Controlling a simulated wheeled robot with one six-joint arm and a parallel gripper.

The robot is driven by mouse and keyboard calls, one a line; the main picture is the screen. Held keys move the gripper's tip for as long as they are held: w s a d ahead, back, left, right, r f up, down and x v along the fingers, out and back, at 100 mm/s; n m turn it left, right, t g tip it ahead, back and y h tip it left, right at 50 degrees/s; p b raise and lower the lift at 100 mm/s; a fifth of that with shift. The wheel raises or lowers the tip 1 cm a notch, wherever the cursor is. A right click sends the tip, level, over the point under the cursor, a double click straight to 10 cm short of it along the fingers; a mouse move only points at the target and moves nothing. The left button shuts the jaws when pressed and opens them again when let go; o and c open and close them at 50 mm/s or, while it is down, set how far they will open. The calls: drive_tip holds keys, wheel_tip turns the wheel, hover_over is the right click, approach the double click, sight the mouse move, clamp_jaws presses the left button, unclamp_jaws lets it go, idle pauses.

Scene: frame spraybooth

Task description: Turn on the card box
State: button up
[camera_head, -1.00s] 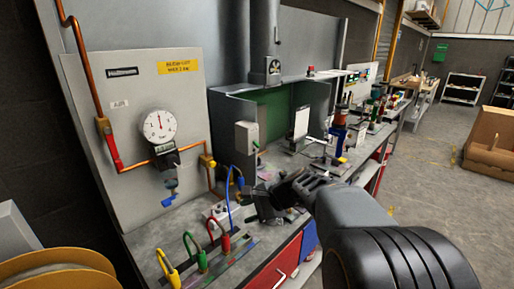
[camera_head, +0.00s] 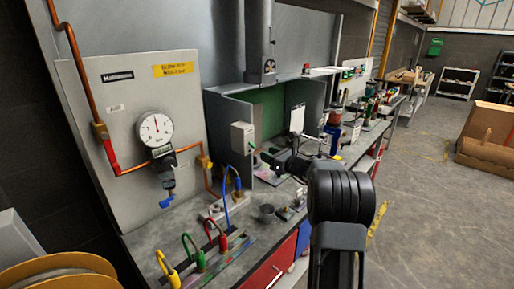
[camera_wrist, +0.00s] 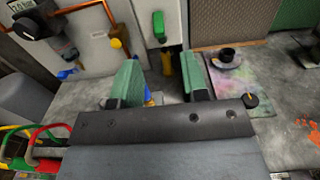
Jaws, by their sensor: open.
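The card box, seemingly the pale grey box (camera_head: 241,136), is fixed upright at the left edge of the green-lined booth. In the wrist view the box (camera_wrist: 146,14) shows a green lever-like part (camera_wrist: 158,24) on its front. My gripper (camera_head: 266,157) is close in front of and slightly below the box in the head view. In the wrist view my gripper (camera_wrist: 160,76) is open, with its green-padded fingers apart and nothing between them. The box lies beyond the fingertips, and I see no contact. A yellow item (camera_wrist: 166,62) shows below the box.
A pressure gauge (camera_head: 156,129) and copper pipe are on the panel at left. Colored cables (camera_head: 201,252) and a blue cable (camera_head: 227,190) rise from the bench. A dark cup (camera_head: 266,213) stands at its front. A stained mat (camera_wrist: 232,82) lies right of the box.

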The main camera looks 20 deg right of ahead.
sight(252, 145)
drive_tip(key=p+x, duration=0.1)
drive_tip(key=x, duration=0.5)
clamp_jaws()
idle(0.4)
